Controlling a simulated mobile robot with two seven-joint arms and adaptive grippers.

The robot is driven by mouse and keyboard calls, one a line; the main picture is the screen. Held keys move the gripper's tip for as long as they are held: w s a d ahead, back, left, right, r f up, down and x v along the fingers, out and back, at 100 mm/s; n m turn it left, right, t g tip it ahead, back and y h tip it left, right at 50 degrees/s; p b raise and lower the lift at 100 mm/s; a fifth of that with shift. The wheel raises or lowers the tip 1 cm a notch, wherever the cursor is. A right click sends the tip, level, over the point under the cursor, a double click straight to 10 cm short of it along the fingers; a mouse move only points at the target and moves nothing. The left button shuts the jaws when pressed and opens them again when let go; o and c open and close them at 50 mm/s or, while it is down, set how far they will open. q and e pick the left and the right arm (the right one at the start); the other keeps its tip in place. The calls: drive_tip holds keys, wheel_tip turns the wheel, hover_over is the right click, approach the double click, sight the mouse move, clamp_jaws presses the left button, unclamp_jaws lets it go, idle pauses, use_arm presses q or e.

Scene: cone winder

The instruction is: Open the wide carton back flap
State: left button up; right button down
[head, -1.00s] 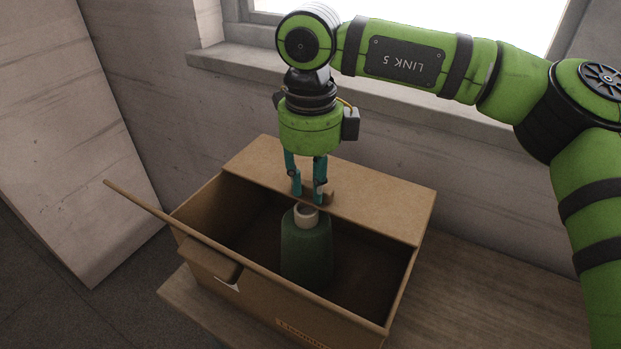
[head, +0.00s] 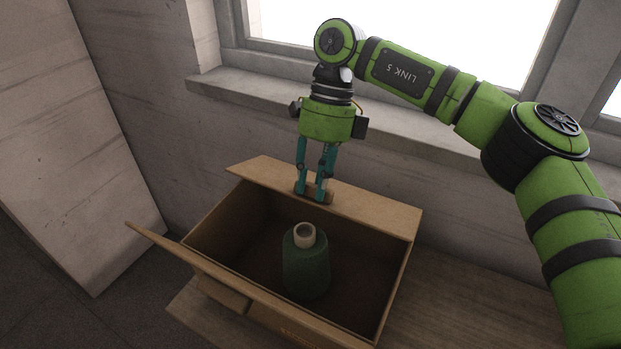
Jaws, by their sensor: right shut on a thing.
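The wide carton (head: 388,285) stands on a wooden surface, open at the top. Its back flap (head: 375,205) rises along the far rim, tilted up and back. My right gripper (head: 313,194) is shut on a small brown tab (head: 328,197) at the middle of the flap's edge. The front flap (head: 190,255) stands out over the near side. My left gripper is out of view.
A wall with a window sill (head: 400,130) runs close behind the carton. A pale panel (head: 80,150) leans at the left. Bare wooden top (head: 440,290) is free to the right of the carton.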

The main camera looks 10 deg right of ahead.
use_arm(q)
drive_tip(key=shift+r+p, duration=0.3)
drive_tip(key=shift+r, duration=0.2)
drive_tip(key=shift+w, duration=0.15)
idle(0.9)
